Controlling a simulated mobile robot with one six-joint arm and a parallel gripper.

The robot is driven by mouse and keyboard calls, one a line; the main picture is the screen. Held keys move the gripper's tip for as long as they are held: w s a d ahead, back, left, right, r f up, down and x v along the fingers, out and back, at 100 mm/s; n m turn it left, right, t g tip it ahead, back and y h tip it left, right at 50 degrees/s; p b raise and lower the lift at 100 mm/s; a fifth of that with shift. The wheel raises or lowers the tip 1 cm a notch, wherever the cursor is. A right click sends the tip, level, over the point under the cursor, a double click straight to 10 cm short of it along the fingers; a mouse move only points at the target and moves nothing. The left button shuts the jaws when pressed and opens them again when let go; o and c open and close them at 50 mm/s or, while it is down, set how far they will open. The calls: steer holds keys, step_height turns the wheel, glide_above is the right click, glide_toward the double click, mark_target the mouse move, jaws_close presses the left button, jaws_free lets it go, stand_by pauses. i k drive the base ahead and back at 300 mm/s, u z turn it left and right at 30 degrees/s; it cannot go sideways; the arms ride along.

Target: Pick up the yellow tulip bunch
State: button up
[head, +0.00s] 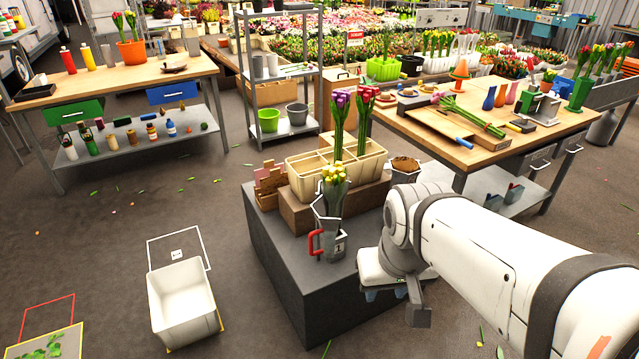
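The yellow tulip bunch (334,173) stands upright in a grey metal jug (324,226) with a red handle and a tag marked 1. The jug is on the front part of a dark grey block. My gripper (385,294) is to the right of the jug, apart from the tulips, and points downward. Small bluish tips show below its white housing. Its fingers are too small and partly hidden to tell whether they are open or shut. No flowers are seen in it.
A cream divided crate (316,172) behind the jug holds purple and pink-red tulip bunches. A brown pot (405,166) stands to its right. A white bin (181,302) is on the floor at left. A wooden workbench (550,134) stands at right. Floor left of the block is mostly clear.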

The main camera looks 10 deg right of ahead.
mark_target(334, 182)
steer(key=u, duration=0.4)
steer(key=k, duration=0.1)
steer(key=z, duration=1.9)
steer(key=i, duration=1.25)
steer(key=u, duration=3)
steer(key=i, duration=0.5)
steer(key=z, duration=0.1)
steer(key=k, duration=0.3)
steer(key=z, duration=0.1)
